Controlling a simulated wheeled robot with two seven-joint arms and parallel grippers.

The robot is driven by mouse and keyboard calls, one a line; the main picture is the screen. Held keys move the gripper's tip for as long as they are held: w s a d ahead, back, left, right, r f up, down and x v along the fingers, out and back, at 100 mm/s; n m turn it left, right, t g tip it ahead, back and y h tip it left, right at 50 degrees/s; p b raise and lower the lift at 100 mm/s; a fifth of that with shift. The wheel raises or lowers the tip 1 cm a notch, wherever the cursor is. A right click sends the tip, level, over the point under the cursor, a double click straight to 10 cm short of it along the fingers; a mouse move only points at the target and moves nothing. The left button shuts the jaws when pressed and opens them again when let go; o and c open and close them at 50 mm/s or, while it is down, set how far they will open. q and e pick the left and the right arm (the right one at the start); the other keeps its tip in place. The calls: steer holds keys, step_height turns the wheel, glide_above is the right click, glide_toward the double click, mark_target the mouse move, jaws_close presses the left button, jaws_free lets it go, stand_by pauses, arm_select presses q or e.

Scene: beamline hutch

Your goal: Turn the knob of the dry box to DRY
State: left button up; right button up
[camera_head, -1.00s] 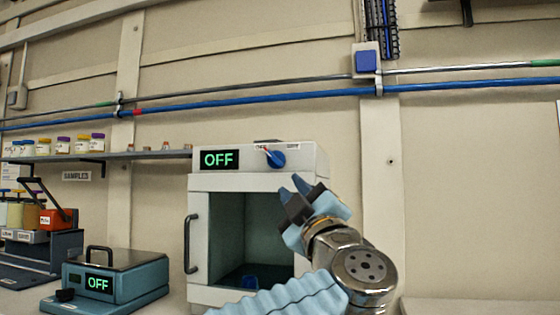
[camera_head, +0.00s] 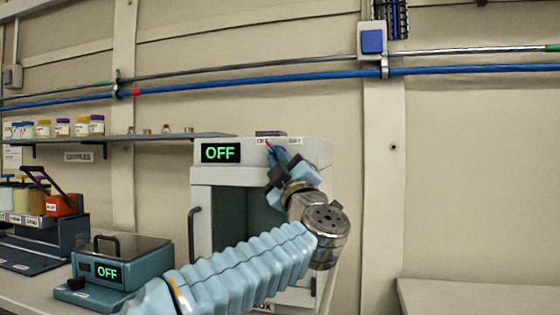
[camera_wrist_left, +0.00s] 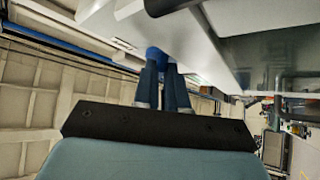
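The dry box (camera_head: 318,152) is a white cabinet with a dark front window and a green OFF display (camera_head: 221,153) on its top panel. Its blue knob (camera_head: 279,153), with a red pointer mark, is right of the display and partly hidden by my left gripper (camera_head: 272,170). In the left wrist view the knob (camera_wrist_left: 154,53) shows just beyond the fingertips of my left gripper (camera_wrist_left: 162,68). The two fingers stand a small gap apart, at the knob. I cannot tell whether they touch it. My right gripper is not in view.
A teal device (camera_head: 125,262) with its own OFF display stands left of the dry box. A shelf (camera_head: 125,137) with jars runs along the wall. A bare surface (camera_head: 480,296) lies at the lower right.

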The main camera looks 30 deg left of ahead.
arm_select(q)
jaws_close()
steer(key=shift+f, duration=0.1)
steer(key=shift+s+a+m+t+h, duration=0.1)
steer(key=shift+a+m+t+h, duration=0.65)
steer(key=shift+m+h, duration=4.5)
steer(key=shift+s+a+m+t+h, duration=0.15)
steer(key=shift+m+t+h, duration=1.25)
steer(key=shift+m+h, duration=3.85)
steer(key=shift+s+a+m+t+h, duration=0.1)
steer(key=shift+a+m+t+h, duration=0.65)
steer(key=shift+m+h, duration=4.5)
steer(key=m+y, duration=0.4)
steer(key=shift+d+m+t, duration=0.3)
steer(key=shift+d+m, duration=0.05)
